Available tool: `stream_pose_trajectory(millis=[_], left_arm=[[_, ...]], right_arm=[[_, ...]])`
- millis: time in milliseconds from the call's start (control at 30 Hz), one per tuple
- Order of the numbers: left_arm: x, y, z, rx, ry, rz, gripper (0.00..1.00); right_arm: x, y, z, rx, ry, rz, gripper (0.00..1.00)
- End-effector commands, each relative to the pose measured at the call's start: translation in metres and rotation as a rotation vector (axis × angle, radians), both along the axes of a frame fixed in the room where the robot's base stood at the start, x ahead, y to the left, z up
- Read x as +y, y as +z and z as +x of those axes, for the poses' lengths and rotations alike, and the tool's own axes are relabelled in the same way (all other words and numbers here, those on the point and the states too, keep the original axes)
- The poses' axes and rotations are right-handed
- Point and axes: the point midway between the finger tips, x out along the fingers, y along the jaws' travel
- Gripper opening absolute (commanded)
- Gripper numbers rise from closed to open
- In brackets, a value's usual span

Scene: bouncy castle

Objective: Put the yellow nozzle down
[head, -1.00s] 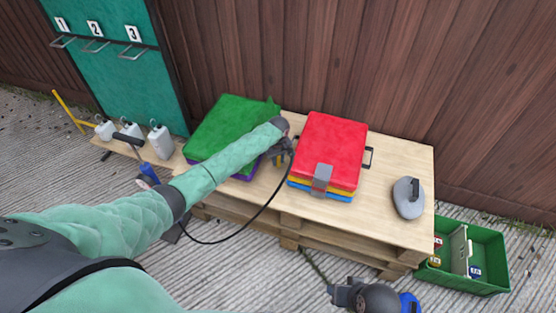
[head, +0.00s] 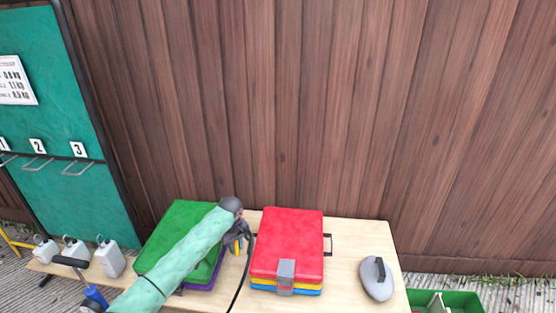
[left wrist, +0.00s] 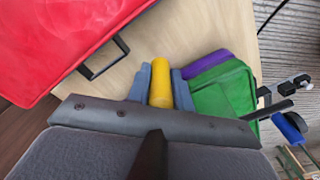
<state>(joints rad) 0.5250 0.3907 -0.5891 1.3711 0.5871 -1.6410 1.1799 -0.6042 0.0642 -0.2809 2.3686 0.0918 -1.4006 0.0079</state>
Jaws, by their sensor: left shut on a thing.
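My left gripper (head: 238,247) is shut on the yellow nozzle (left wrist: 160,82), which shows between its two blue-grey fingers in the left wrist view. In the head view only a small bit of yellow shows below the dark wrist. The gripper is over the wooden table top (head: 342,262), in the gap between the green stack (head: 182,228) and the red stack (head: 288,240). Whether the nozzle touches the wood, I cannot tell. My right gripper is out of view.
White jugs (head: 110,260) stand at left by a green board (head: 60,120). A green crate (head: 465,300) is right. Bare wood lies between red stack and disc.

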Motion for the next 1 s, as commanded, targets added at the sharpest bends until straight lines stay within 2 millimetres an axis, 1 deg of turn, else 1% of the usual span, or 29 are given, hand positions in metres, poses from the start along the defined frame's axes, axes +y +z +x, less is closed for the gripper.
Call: stream_pose_trajectory(millis=[67,100,167,267,300,367,400,467,533,600,667,700,800,900,1000], left_arm=[[0.001,0.0,-0.004,0.0,-0.032,0.0,0.0],[-0.001,0.002,-0.009,-0.001,-0.062,0.001,0.0],[-0.013,0.015,-0.013,-0.004,-0.107,0.0,0.0],[-0.037,0.039,-0.024,-0.005,-0.193,0.0,0.0],[-0.046,0.052,-0.03,-0.006,-0.233,0.0,0.0],[-0.058,0.073,-0.042,-0.006,-0.3,0.002,0.0],[-0.064,0.088,-0.051,-0.007,-0.345,0.002,0.0],[-0.071,0.111,-0.066,-0.007,-0.412,0.003,0.0],[-0.077,0.136,-0.086,-0.005,-0.487,0.003,0.0],[-0.08,0.159,-0.107,-0.004,-0.557,0.003,0.0],[-0.08,0.179,-0.126,-0.003,-0.612,0.004,0.0],[-0.079,0.191,-0.139,-0.003,-0.645,0.005,0.0],[-0.073,0.217,-0.169,-0.002,-0.711,0.004,0.0],[-0.063,0.232,-0.188,0.0,-0.747,0.004,0.0],[-0.05,0.238,-0.196,0.002,-0.754,0.003,0.0]], right_arm=[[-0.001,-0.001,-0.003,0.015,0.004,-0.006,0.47],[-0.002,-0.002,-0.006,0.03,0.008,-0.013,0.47],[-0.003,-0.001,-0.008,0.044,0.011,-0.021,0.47],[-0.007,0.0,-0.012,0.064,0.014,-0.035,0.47],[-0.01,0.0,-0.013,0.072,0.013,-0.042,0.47],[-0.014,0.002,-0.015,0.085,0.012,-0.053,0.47],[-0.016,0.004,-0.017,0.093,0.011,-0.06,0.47],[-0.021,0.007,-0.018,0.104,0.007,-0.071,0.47],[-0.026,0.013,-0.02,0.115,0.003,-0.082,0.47],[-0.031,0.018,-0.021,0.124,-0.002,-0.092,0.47],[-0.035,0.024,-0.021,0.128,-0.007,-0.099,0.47],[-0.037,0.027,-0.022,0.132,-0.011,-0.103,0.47],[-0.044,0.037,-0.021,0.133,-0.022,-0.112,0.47],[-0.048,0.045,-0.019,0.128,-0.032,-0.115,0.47],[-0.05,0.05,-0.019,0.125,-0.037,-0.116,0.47]])
